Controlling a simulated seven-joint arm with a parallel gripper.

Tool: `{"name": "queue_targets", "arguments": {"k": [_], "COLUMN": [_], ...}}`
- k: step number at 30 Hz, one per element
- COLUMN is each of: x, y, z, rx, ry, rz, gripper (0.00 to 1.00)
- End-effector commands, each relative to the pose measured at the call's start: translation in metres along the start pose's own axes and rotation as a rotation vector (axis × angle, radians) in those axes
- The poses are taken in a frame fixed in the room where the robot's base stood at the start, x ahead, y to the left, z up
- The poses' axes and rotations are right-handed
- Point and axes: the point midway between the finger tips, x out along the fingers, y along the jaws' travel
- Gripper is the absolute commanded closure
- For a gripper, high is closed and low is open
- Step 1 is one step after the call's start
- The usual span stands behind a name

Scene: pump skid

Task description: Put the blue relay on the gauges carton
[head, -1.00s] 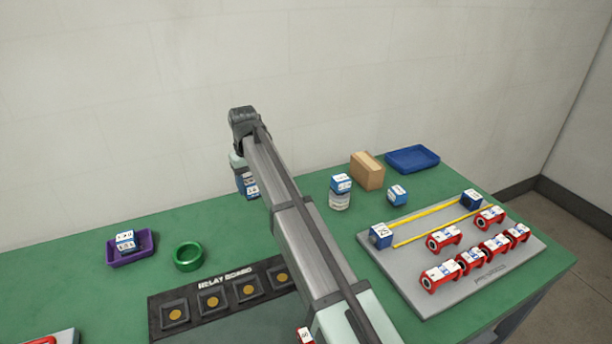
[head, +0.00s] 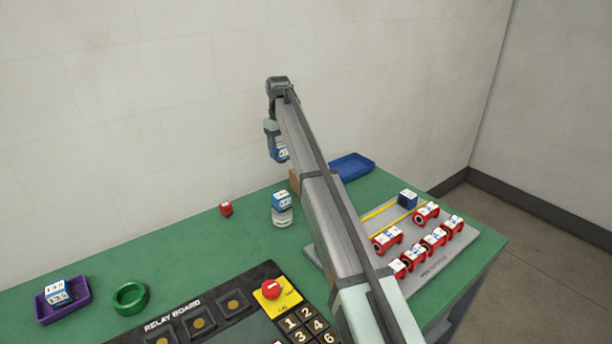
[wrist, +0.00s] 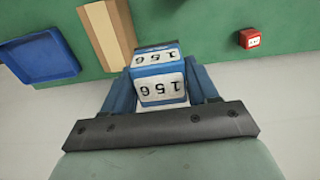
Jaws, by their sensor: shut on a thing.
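My gripper (head: 277,145) is shut on a blue relay (wrist: 160,82), a blue block with white labels that read 156. In the head view the relay (head: 281,155) hangs below the gripper, above the far side of the green table. A brown carton (head: 294,182) stands at the back of the table, mostly hidden behind my arm. In the wrist view the carton (wrist: 106,32) is just left of and beyond the held relay, with a gap to the table visible. I cannot read any marking on the carton.
A blue tray (head: 352,166) lies beside the carton. A jar (head: 282,217) with a blue block (head: 282,200) on top stands nearer. A small red block (head: 226,208) is to the left. A grey board (head: 460,245) with red parts lies right. The table around the red block is clear.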

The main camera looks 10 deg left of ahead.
Motion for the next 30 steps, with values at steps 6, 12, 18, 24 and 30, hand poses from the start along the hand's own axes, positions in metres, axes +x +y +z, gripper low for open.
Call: {"name": "queue_targets", "arguments": {"k": [6,12,18,24,30], "x": [-0.015,-0.019,-0.003,0.029,0.046], "y": [0.068,0.093,0.096,0.096,0.096], "z": [0.006,0.012,0.014,0.014,0.013], "rx": [0.015,0.018,0.018,0.018,0.018], "ry": [0.000,0.000,-0.001,-0.001,0.000], "rz": [0.000,0.000,-0.001,-0.001,0.000], "gripper": [0.77,0.77,0.77,0.77,0.77]}}
